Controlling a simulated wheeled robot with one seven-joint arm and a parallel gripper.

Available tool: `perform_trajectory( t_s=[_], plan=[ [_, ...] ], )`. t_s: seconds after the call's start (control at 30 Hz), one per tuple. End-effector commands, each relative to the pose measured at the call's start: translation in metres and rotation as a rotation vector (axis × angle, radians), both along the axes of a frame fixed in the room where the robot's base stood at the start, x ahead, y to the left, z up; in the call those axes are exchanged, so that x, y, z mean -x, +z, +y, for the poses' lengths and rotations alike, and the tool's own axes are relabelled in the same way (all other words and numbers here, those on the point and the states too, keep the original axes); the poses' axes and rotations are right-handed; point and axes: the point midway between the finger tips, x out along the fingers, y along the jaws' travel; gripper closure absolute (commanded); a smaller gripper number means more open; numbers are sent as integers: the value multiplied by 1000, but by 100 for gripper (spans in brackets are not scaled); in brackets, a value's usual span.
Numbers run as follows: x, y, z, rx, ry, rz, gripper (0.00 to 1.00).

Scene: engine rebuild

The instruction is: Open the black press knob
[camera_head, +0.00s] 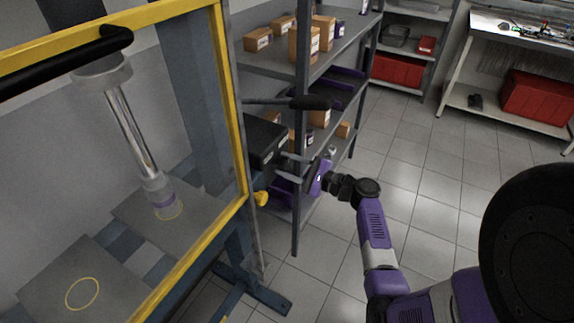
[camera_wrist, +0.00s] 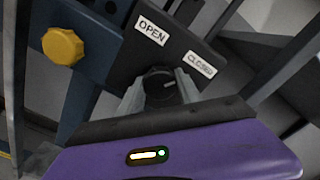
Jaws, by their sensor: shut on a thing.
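The black press knob (camera_wrist: 157,84) is in the middle of the wrist view, on a dark panel (camera_wrist: 180,42) with white OPEN (camera_wrist: 152,31) and CLOSED (camera_wrist: 200,63) labels. The white mark on the knob points toward the CLOSED label. My gripper (camera_wrist: 160,80) has one grey finger on each side of the knob and is shut on it. In the head view my gripper (camera_head: 284,168) reaches the side of the black box (camera_head: 262,142) on the press. The knob itself is hidden there.
A yellow knob (camera_wrist: 63,46) is beside the panel; it also shows in the head view (camera_head: 261,198). A black-handled lever (camera_head: 310,102) sticks out above my gripper. The yellow press frame (camera_head: 236,120) stands left, shelving (camera_head: 301,120) behind. Floor at right is clear.

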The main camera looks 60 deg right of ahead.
Motion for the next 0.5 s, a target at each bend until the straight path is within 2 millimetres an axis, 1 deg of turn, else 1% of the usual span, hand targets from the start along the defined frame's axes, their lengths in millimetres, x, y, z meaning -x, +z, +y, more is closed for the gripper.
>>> perform_trajectory(
  t_s=[0.27,0.5],
  plan=[
    [0,-3,0,59,1,4,99],
    [0,-6,1,219,1,12,99]
  ],
)
